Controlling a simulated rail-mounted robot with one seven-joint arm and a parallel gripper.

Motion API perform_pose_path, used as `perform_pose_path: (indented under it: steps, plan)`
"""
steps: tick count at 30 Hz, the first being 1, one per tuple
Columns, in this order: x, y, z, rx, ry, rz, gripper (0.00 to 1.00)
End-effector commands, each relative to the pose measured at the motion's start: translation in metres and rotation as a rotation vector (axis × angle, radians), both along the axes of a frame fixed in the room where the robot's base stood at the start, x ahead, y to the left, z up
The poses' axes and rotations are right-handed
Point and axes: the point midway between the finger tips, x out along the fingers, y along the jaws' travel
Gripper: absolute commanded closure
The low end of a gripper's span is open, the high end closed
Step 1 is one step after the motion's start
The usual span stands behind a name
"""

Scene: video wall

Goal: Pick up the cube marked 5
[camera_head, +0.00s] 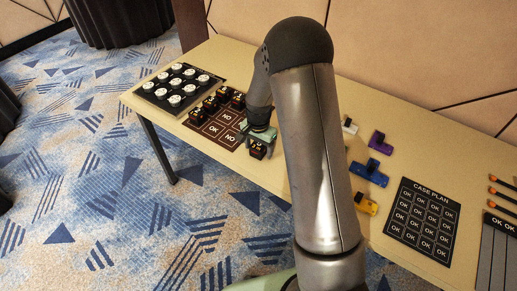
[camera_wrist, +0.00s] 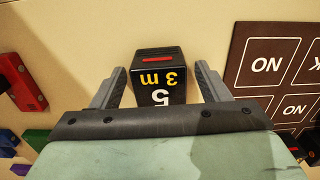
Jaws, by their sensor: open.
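The cube marked 5 (camera_wrist: 160,78) is black with a red stripe on top, and its face reads a white 5 and a yellow "3 m". In the wrist view it sits between the two fingers of my gripper (camera_wrist: 159,70), with a small gap on each side. My gripper is open. In the head view the cube (camera_head: 257,150) stands on the table near its front edge, and my gripper (camera_head: 260,133) is right over it, partly covering it.
A dark mat with OK and NO squares (camera_head: 213,129) lies to the left, with several black cubes (camera_head: 225,93) along its back. A black tray (camera_head: 151,92) with white round pieces is farther left. Purple (camera_head: 380,141), blue (camera_head: 370,173) and yellow (camera_head: 366,203) pieces and a case plan card (camera_head: 423,219) are to the right.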

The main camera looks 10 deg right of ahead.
Motion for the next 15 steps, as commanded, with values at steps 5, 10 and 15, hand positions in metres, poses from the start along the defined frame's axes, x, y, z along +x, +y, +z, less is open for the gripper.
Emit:
perform_pose_path:
  steps: [5, 10, 15]
  plan:
    - [-0.0001, -0.0001, 0.0002, 0.0, 0.0, 0.0, 0.64]
    - [0.0, 0.0, 0.0005, 0.0, 0.0, 0.0, 0.8]
    - [0.0001, -0.0001, 0.001, 0.0, 0.0, 0.0, 0.8]
